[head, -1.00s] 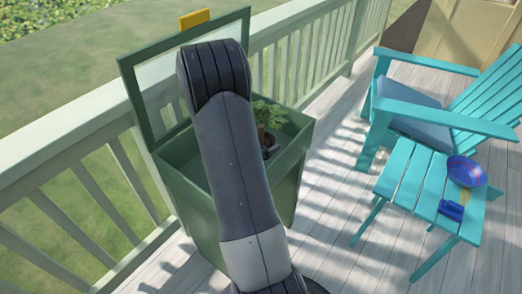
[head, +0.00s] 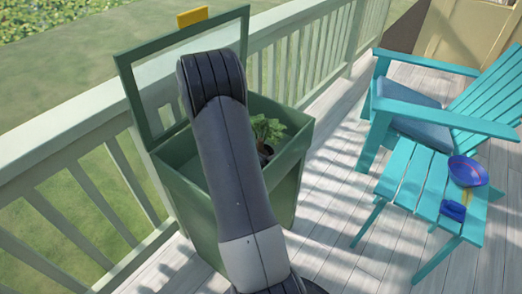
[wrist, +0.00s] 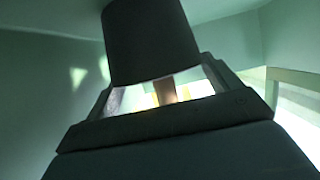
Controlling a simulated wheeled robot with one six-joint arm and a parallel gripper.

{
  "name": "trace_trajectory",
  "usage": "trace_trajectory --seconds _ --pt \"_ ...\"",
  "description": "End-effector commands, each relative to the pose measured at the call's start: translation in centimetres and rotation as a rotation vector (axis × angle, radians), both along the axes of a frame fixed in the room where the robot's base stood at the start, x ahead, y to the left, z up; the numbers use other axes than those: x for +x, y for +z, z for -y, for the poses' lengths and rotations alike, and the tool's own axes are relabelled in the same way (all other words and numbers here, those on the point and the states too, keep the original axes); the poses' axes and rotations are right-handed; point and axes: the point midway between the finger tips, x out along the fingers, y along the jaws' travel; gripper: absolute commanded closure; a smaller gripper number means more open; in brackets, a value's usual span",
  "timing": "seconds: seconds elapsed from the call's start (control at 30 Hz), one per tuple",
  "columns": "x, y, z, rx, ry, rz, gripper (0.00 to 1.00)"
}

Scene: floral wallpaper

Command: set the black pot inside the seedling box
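The green seedling box (head: 287,190) stands on the deck against the railing, its glass lid (head: 153,85) raised. The black pot (head: 267,154) with a leafy green plant (head: 268,128) shows inside the box, right of my arm and partly covered by it. In the wrist view the dark pot (wrist: 146,38) fills the upper middle, between the fingers of my gripper (wrist: 161,80), which touch its sides. My gripper is shut on the pot. In the head view my arm hides the gripper. Whether the pot touches the box floor cannot be seen.
The pale green railing (head: 60,160) runs behind the box. Deck boards between box and table are clear.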

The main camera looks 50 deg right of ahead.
Motion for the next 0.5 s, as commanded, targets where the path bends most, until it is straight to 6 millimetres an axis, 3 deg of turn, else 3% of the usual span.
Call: trace_trajectory --seconds 0.17,0.5 --pt "0.0 0.03 0.0 0.0 0.0 0.0 0.0" --pt "0.0 0.8 0.01 0.0 0.0 0.001 0.0"
